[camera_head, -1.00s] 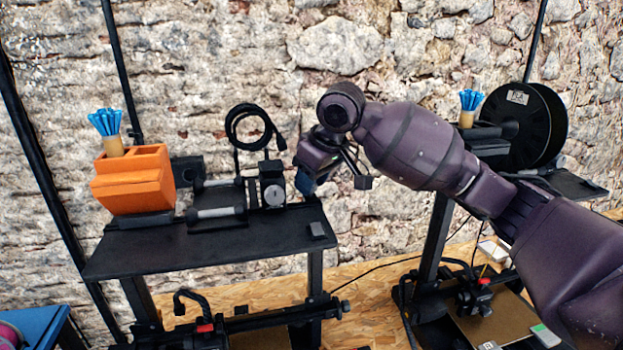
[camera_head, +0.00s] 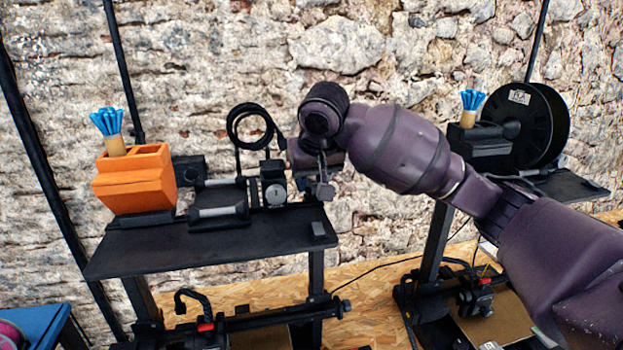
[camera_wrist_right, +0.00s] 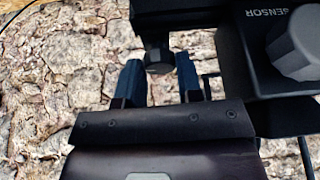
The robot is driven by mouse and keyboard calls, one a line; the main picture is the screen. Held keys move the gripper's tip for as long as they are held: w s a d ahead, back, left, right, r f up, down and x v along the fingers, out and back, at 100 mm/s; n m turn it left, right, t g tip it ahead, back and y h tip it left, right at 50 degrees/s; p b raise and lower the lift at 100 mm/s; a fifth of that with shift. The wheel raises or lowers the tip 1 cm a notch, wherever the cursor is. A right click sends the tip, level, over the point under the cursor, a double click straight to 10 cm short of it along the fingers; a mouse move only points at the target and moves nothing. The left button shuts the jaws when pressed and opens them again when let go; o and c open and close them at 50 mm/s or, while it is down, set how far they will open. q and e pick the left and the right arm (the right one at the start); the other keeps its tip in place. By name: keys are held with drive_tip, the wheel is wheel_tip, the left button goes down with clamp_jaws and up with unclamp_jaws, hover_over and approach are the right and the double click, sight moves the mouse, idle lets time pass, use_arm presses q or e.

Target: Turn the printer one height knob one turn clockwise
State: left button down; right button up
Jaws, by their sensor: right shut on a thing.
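The black printer stand with its top shelf (camera_head: 150,250) is at left in the head view. My right gripper (camera_head: 298,158) is at the right end of the equipment on that shelf; its fingertips are hidden there. In the right wrist view, my right gripper (camera_wrist_right: 158,72) has its two blue-black fingers either side of a small dark knob (camera_wrist_right: 158,52) and is shut on it. The knob hangs from a black part above; its markings cannot be read. My left gripper is in neither view.
A box labelled SENSOR with a grey dial (camera_wrist_right: 296,45) is close right of the fingers. An orange holder (camera_head: 135,185) and coiled black cable (camera_head: 240,112) are left of my gripper. A second printer with a black spool (camera_head: 545,125) stands behind my right arm.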

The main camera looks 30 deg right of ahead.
idle(0.3)
drive_tip(key=o, duration=0.9)
drive_tip(key=v, duration=1.1)
drive_tip(key=shift+b, duration=0.4)
drive_tip(key=shift+f, duration=0.1)
